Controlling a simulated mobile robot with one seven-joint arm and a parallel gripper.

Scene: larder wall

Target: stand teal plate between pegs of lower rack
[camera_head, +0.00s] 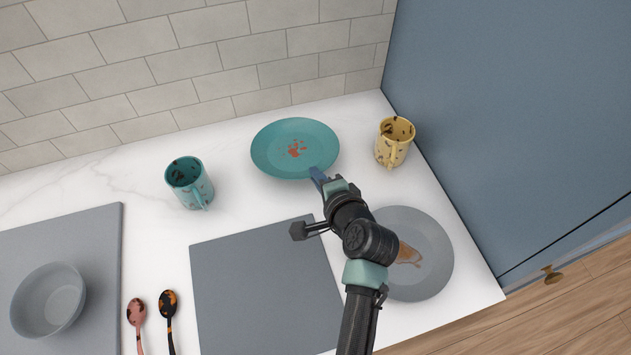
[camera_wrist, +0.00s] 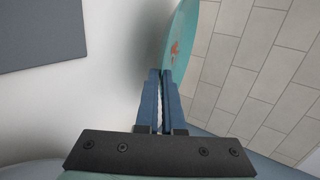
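The teal plate (camera_head: 290,135) has orange-brown marks in its middle. In the head view it is over the white counter near the tiled wall, between the teal mug and the yellow mug. My gripper (camera_head: 319,175) is at its near rim. In the wrist view the plate (camera_wrist: 181,38) shows as a narrow sliver, its rim running down between the blue fingertips (camera_wrist: 165,75). The fingers are close together and look shut on the rim. No rack or pegs show in either view.
A teal mug (camera_head: 188,184) stands left of the plate, a yellow mug (camera_head: 394,142) to its right. A grey plate (camera_head: 428,245) lies partly under my arm. A grey mat (camera_head: 262,285), two spoons and a grey bowl (camera_head: 48,300) are nearer. A blue cabinet (camera_head: 500,110) bounds the right side.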

